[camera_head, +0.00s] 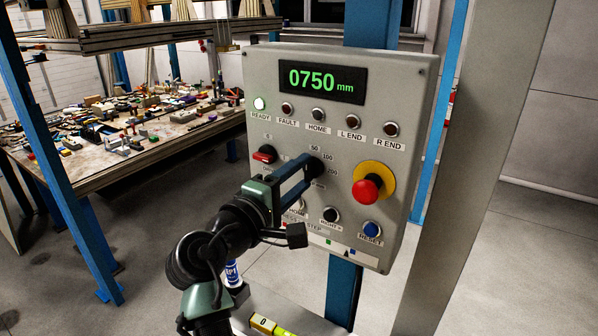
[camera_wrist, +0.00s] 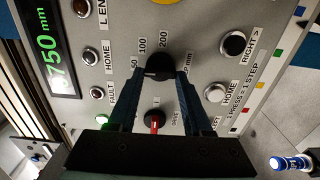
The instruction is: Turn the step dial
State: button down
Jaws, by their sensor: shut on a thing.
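The step dial (camera_wrist: 159,66) is a black knob with 50, 100 and 200 mm marks beside it. In the wrist view my gripper (camera_wrist: 158,76) has its two fingers on either side of the knob, shut on it. In the head view my gripper (camera_head: 306,172) reaches the grey control panel (camera_head: 420,85) at the dial (camera_head: 316,166), partly hiding it. The dial's exact pointer setting is hard to make out. The display (camera_head: 322,81) reads 0750 mm in green.
A red selector switch (camera_head: 264,154) is left of the dial. A red emergency stop (camera_head: 367,188) on a yellow ring is close on the right. A blue reset button (camera_head: 370,228) is below it. The green ready lamp (camera_head: 259,103) is lit. A cluttered table (camera_head: 100,172) stands behind at left.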

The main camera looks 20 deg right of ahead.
dwell(0.4)
jog(key=shift+c, duration=1.6)
grip_release()
jog(key=b+v, duration=0.6)
jog(key=v, duration=0.7)
